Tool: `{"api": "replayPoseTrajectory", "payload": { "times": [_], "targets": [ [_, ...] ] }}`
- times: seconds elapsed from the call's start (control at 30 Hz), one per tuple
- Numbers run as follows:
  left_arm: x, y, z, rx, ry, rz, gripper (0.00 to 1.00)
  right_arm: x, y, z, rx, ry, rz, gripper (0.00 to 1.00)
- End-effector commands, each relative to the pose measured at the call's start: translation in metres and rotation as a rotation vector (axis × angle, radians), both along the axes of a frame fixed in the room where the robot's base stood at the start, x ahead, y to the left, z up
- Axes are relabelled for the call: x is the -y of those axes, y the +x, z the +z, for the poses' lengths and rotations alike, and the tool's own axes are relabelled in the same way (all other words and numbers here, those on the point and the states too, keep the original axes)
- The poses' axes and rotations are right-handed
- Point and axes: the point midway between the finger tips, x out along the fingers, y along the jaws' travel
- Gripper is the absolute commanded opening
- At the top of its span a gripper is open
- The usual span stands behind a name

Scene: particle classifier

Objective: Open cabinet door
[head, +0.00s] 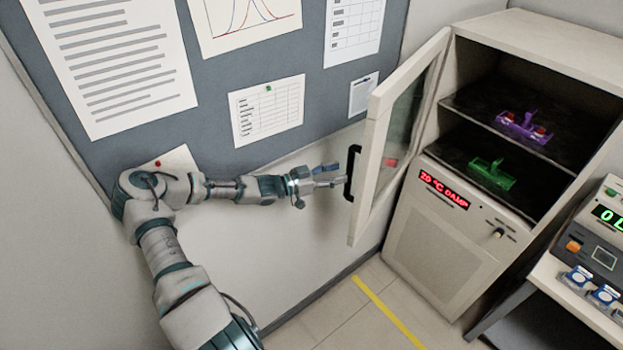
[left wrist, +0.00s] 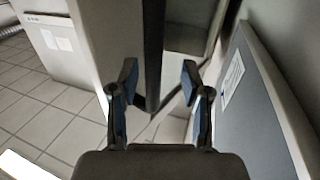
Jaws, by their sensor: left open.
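The cabinet (head: 436,236) stands at the right of the head view. Its glass-paned door (head: 373,135) is swung wide open to the left, so the shelves show. The black door handle (head: 350,176) is on the door's outer face near its free edge. My left gripper (head: 341,172) is open, with its fingertips close to the handle. In the left wrist view the dark handle bar (left wrist: 153,50) runs between the two spread fingers (left wrist: 160,85). I cannot tell whether a finger touches it. My right gripper is not in view.
A purple rack (head: 523,127) and a green rack (head: 491,174) sit on the cabinet shelves. A bench device (head: 603,245) with a green display stands at the right. A grey notice board (head: 215,100) covers the wall behind my left arm. The floor before the cabinet is clear.

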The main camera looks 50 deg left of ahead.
Motion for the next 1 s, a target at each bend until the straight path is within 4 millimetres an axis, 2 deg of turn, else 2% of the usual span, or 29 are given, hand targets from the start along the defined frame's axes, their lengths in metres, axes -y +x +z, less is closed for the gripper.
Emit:
{"api": "replayPoseTrajectory", "payload": {
  "times": [0.3, 0.43, 0.6, 1.0],
  "targets": [
    [-0.019, -0.048, 0.003, 0.003, 0.004, 0.005, 0.47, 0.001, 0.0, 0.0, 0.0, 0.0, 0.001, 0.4],
    [-0.027, -0.062, 0.002, 0.002, 0.001, 0.004, 0.47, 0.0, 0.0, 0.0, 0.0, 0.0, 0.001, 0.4],
    [-0.031, -0.069, 0.001, 0.002, -0.001, 0.004, 0.47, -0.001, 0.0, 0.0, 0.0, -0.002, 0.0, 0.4],
    [-0.028, -0.069, 0.002, 0.002, 0.0, 0.003, 0.47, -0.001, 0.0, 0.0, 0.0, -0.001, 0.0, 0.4]
  ]
}}
